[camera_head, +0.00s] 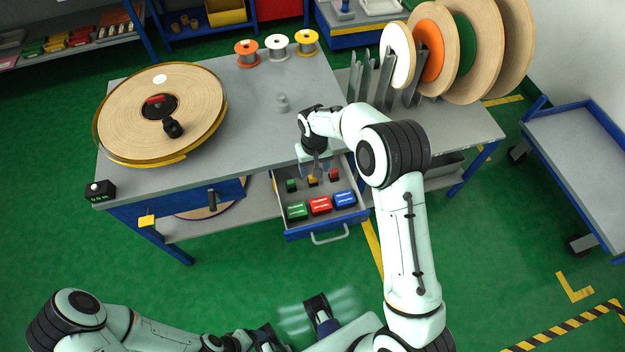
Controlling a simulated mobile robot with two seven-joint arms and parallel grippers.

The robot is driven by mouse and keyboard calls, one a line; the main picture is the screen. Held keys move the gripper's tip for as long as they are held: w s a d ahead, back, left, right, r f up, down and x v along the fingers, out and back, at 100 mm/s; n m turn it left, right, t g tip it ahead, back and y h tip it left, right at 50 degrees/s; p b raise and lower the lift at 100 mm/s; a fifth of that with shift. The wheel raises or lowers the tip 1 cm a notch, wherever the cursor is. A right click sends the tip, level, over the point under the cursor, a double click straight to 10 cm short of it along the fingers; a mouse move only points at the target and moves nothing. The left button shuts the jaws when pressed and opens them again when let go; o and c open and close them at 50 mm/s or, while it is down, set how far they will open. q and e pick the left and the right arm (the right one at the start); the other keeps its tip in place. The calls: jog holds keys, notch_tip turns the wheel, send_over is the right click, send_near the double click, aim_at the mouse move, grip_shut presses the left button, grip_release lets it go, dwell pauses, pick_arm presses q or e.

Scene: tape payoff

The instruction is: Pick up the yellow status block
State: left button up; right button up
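A small yellow block (312,181) sits in the open drawer (352,212) under the workbench, between a small green block (291,185) and a small red block (334,175). My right gripper (317,172) points down into the drawer, directly over the yellow block and partly hiding it. Its fingers are small in view, and I cannot tell whether they are open or touching the block. My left gripper (321,312) is low in the picture, well away from the drawer, in front of the bench. Its finger opening is unclear.
Green, red and blue pieces (320,205) lie in the drawer's front part. A blue cart (585,150) stands at right.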

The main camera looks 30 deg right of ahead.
aim_at(313, 179)
notch_tip(313, 179, down, 6)
jog(key=shift+w+a+r, duration=0.15)
dwell(0.3)
jog(key=c, duration=1.1)
